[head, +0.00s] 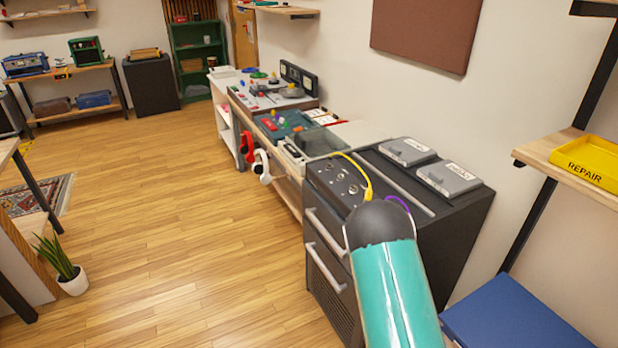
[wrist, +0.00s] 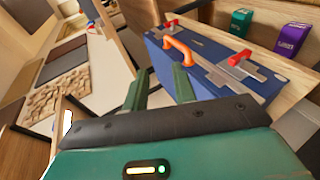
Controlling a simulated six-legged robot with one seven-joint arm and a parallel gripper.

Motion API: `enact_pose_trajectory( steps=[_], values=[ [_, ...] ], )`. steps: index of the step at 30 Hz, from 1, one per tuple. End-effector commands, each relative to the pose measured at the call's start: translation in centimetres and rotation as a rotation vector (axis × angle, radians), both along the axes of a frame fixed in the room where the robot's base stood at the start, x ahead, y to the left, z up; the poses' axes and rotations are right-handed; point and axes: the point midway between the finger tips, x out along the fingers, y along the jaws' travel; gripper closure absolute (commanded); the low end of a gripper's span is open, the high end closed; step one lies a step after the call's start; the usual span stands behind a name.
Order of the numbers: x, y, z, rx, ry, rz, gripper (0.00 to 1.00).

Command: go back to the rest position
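My gripper (wrist: 160,82) shows in the wrist view, with its two green fingers apart and nothing visible between them. A blue case (wrist: 210,72) with an orange handle and red latches lies just beyond and to the right of the fingers. I cannot tell whether the right finger touches it. In the head view my teal arm reaches up from the bottom edge in front of the black amp cabinet; the gripper itself is hidden or out of frame there.
The black cabinet (head: 465,225) stands close to my arm, with a yellow cable (head: 360,175) on top. A shelf with a yellow REPAIR tray (head: 590,165) is at right, above a blue surface (head: 510,315). A potted plant (head: 70,270) stands left. The wooden floor (head: 190,225) is clear.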

Motion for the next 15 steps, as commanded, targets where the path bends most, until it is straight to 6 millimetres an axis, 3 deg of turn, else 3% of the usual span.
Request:
enact_pose_trajectory(
  steps=[3, 15],
  values=[
    [0.3, 1.2, 3.4, 0.128, -0.061, 0.012, 0.73],
    [-0.6, 4.9, 13.6, 0.514, -0.268, 0.156, 0.73]
  ],
)
